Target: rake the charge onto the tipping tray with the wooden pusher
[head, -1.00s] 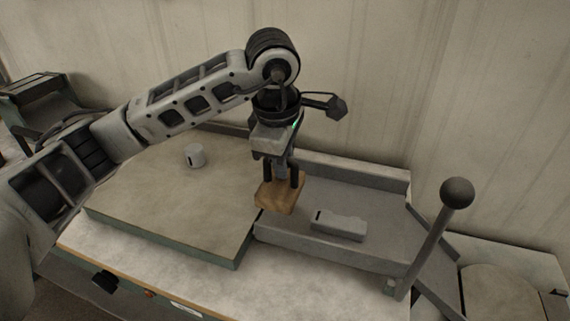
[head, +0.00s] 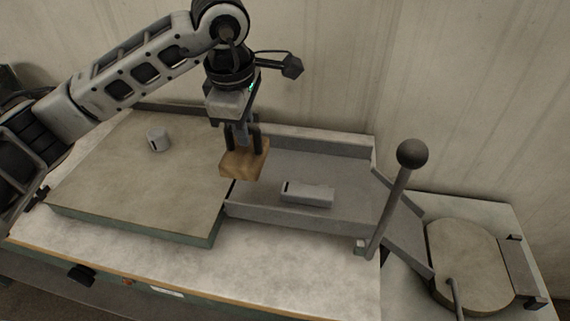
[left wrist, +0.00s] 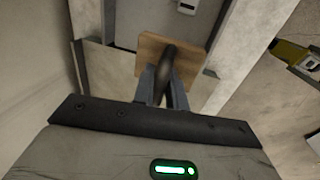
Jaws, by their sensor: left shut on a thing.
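My left gripper (head: 243,140) is shut on the wooden pusher (head: 244,164), a tan block held from above. It hangs over the seam between the raised board (head: 110,185) and the grey tipping tray (head: 345,178); I cannot tell whether it touches either. In the left wrist view the pusher (left wrist: 152,55) is partly hidden by the gripper fingers. A flat grey bar-shaped piece (head: 308,196) lies on the tray, right of the pusher. A small grey cylinder-like piece (head: 158,139) sits on the board, left of it.
A lever with a round black knob (head: 412,153) rises at the tray's right end. A grey chute (head: 408,236) slopes from there to a round-topped vessel (head: 470,268) at the far right. The wall (head: 440,90) stands close behind.

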